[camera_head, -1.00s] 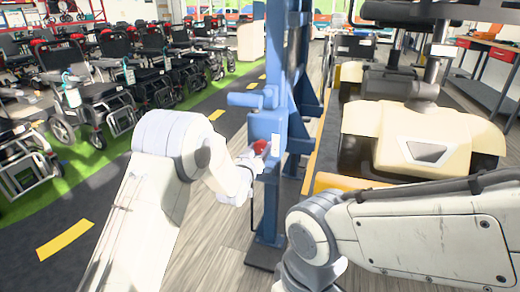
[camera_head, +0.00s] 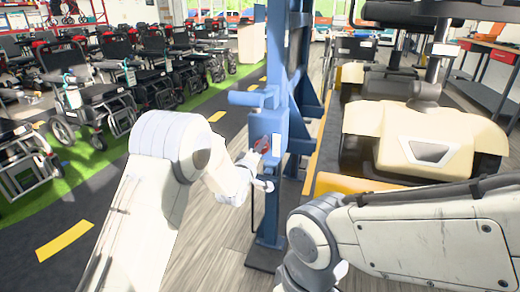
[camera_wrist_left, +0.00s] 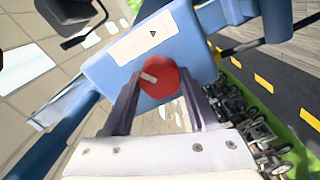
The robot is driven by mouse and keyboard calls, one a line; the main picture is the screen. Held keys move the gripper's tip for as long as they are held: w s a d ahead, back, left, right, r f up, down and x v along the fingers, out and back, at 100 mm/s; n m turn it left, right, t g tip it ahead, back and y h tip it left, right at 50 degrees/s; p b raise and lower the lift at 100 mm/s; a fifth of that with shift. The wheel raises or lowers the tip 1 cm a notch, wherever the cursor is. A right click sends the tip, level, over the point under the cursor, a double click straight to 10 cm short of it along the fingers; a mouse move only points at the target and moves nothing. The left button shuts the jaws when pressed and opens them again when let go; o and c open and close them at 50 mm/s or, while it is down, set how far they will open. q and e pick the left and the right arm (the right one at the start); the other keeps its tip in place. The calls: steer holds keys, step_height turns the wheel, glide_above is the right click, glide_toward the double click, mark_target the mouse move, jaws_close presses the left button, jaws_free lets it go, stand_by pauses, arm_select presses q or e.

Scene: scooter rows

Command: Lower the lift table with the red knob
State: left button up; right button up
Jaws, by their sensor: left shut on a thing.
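The red knob (camera_head: 264,144) is on a blue control box (camera_head: 264,125) fixed to an upright blue post (camera_head: 276,70). My left gripper (camera_head: 260,163) is at the knob. In the left wrist view, the round red knob (camera_wrist_left: 160,80) has a pale mark on its face, and the fingers of my left gripper (camera_wrist_left: 162,92) are shut on it from both sides. A white label (camera_wrist_left: 145,37) is on the box beside the knob. A yellow platform edge (camera_head: 350,184), perhaps the lift table, shows right of the post. My right gripper is out of view.
A cream scooter (camera_head: 425,140) stands right of the post, behind my right arm. Rows of black wheelchairs (camera_head: 95,85) stand on green flooring at the left. A dark lane with yellow dashes and bare grey floor (camera_head: 205,235) lie between.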

arm_select(q)
steer(key=shift+a+n, duration=0.15)
steer(key=shift+n, duration=1.15)
steer(key=shift+f, duration=0.1)
steer(key=o, duration=1.4)
steer(key=p+v, duration=0.1)
steer(key=v, duration=0.9)
steer(key=shift+s+p, duration=0.25)
steer(key=shift+p, duration=0.1)
